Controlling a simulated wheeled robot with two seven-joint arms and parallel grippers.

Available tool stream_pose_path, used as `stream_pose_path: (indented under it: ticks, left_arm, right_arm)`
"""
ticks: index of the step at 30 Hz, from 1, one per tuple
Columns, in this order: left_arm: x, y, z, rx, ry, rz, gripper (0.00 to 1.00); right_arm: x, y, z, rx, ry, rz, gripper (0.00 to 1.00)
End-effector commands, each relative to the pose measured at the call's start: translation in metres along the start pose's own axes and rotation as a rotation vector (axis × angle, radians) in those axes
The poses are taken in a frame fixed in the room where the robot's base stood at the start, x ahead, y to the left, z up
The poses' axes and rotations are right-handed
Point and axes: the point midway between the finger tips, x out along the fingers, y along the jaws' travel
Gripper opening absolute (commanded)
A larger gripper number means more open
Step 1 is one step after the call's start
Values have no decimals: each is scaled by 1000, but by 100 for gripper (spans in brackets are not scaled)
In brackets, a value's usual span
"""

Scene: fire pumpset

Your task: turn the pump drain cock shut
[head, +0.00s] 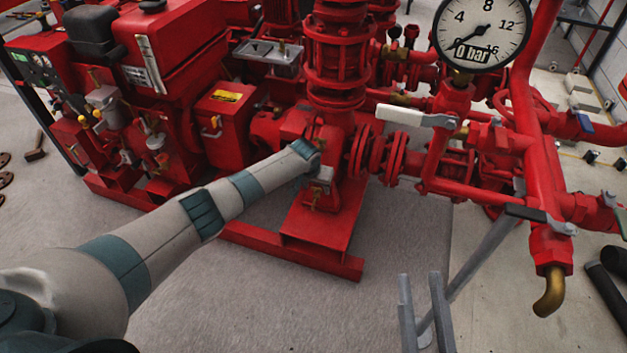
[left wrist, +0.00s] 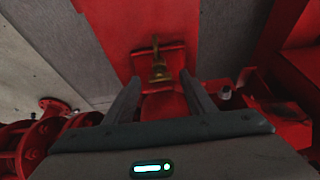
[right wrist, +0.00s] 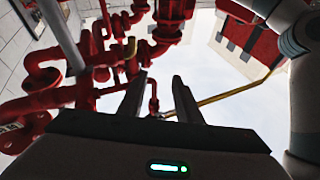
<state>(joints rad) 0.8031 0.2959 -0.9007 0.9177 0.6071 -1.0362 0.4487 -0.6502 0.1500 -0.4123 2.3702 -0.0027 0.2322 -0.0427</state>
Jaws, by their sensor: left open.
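The brass pump drain cock (left wrist: 158,68) sits on the red pump casing in the left wrist view, with a thin upper part pointing up the picture. In the head view a small brass piece (head: 316,196) shows at the pump, partly hidden by my left arm's end. My left gripper (left wrist: 160,78) is open, its two fingers on either side of the cock. I cannot tell whether they touch it. My right gripper (head: 422,290) is open and empty low in the head view; its parted fingers also show in the right wrist view (right wrist: 158,82).
A pressure gauge (head: 481,32) stands at the upper right. A grey bar (head: 482,258) slants near my right gripper. The floor in front of the red base frame (head: 290,250) is clear.

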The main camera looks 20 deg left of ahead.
Motion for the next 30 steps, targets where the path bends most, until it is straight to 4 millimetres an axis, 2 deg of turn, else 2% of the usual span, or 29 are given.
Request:
stream_pose_path:
  ticks: [5, 17, 30]
  left_arm:
    - [-5, 0, -1, 0, 1, 1, 50]
    - [-36, 0, -1, 0, 0, 1, 50]
    - [-85, -1, -1, 1, 1, 0, 50]
  right_arm:
    - [1, 1, 6, 2, -36, 1, 31]
    - [-3, 16, 52, 11, -298, 27, 31]
    - [-33, 34, 106, 34, -650, 63, 31]
